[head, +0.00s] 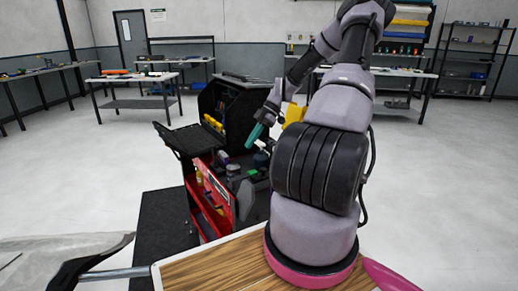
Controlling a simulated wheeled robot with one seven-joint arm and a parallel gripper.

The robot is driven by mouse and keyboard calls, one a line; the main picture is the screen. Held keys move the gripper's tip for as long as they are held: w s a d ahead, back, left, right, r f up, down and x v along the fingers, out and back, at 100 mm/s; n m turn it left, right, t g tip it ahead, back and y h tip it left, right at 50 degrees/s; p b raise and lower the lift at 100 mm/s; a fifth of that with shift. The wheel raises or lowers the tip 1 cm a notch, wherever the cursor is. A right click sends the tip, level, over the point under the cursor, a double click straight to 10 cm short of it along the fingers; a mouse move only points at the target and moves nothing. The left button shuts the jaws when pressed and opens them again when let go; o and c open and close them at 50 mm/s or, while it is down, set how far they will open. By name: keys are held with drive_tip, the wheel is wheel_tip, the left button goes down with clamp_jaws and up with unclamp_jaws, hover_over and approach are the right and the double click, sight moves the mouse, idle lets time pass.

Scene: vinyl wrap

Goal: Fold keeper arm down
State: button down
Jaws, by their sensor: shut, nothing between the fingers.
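My gripper (254,136) is seen small and from behind, with teal fingers pointing down and to the left. It appears shut and empty, above the open tool cart. The cart (228,193) is black and red, with an upright black back panel (238,108) and a black perforated flap (181,139) on its left. Bottles and small tools sit inside it. I cannot pick out the keeper arm for certain. My arm covers the cart's right side and what lies behind it. I cannot tell whether the gripper touches anything.
A wood-topped surface (200,264) lies at the bottom, with a metal bar (115,273) and grey sheet (45,250) to its left. A black mat or platform (163,235) lies left of the cart. Workbenches (135,77) and shelves (468,62) stand farther back. The left floor is open.

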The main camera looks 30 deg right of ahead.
drive_tip(key=d+r, duration=0.3)
drive_tip(key=d, duration=0.6)
drive_tip(key=shift+w+d, duration=0.35)
drive_tip(key=s+a+r+m+t+h, duration=0.1)
drive_tip(key=s+a+r+m+h, duration=0.4)
drive_tip(key=a+r, duration=0.4)
drive_tip(key=s+a+r+m+t+h, duration=0.15)
drive_tip(key=s+a+r+m, duration=0.25)
drive_tip(key=a+r+m, duration=0.5)
drive_tip(key=s+a+r+m+t, duration=0.2)
drive_tip(key=s+a+r+m, duration=0.1)
drive_tip(key=s, duration=0.4)
drive_tip(key=s+a+r+m+t, duration=0.3)
drive_tip(key=s+r+m, duration=0.2)
drive_tip(key=s+r, duration=0.2)
drive_tip(key=shift+s+a+m, duration=0.2)
drive_tip(key=shift+s+m, duration=0.2)
drive_tip(key=shift+s, duration=0.3)
drive_tip(key=shift+r+y, duration=0.1)
drive_tip(key=shift+y, duration=0.15)
